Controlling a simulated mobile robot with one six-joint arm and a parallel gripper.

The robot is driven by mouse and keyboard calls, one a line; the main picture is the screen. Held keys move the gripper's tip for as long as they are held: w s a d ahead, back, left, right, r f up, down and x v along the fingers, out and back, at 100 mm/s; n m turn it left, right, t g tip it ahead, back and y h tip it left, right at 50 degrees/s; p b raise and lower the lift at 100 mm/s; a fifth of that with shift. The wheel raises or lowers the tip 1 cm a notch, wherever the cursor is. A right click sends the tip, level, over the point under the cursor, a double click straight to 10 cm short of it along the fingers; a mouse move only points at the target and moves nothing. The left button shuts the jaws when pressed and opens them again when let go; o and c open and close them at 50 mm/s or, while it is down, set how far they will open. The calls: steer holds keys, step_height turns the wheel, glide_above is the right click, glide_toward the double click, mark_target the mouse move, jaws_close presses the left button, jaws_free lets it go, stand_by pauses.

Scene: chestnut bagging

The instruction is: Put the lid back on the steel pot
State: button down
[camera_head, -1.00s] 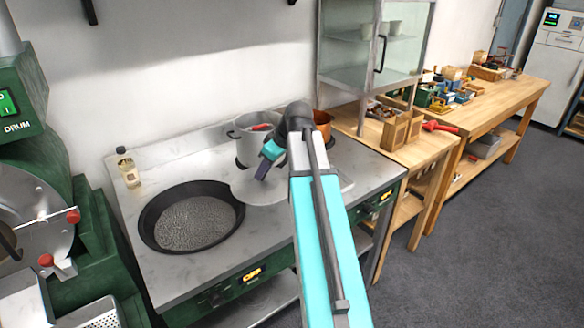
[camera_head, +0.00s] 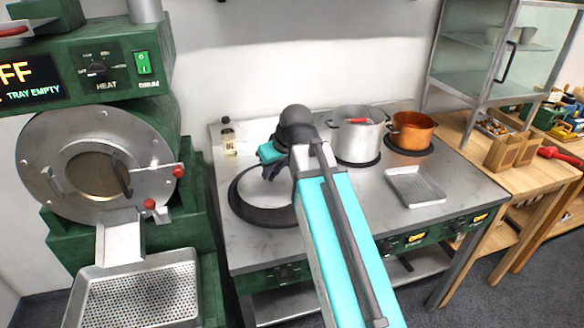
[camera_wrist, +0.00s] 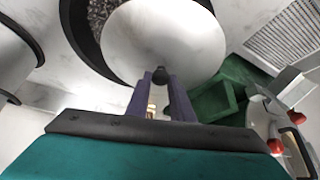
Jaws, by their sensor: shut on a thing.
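The steel pot (camera_head: 358,143) stands upright on a dark round burner at the back of the stove, its mouth uncovered. A small red thing (camera_head: 358,121) shows at its mouth. My gripper (camera_wrist: 160,80) is shut on the dark knob of the pale, round lid (camera_wrist: 165,40). In the head view the lid (camera_head: 262,196) is over the wide black pan (camera_head: 262,217), left of the pot, and my arm hides part of it. The wrist view shows the pan's dark contents beside the lid. I cannot tell whether the lid touches the pan.
A copper pot (camera_head: 412,130) stands right of the steel pot. A shallow metal tray (camera_head: 415,186) lies in front of them. A small bottle (camera_head: 229,138) stands at the back left. The green roasting machine (camera_head: 120,150) is close on the left.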

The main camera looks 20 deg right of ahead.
steer(key=shift+s+a+r+m, duration=0.15)
steer(key=shift+a+m, duration=0.15)
steer(key=shift+m, duration=0.2)
steer(key=shift+d+m+h, duration=0.1)
steer(key=shift+m+h, duration=0.3)
steer(key=shift+d+r+m+h, duration=0.1)
steer(key=shift+d+m+h, duration=0.35)
steer(key=shift+m, duration=0.45)
steer(key=shift+a, duration=0.1)
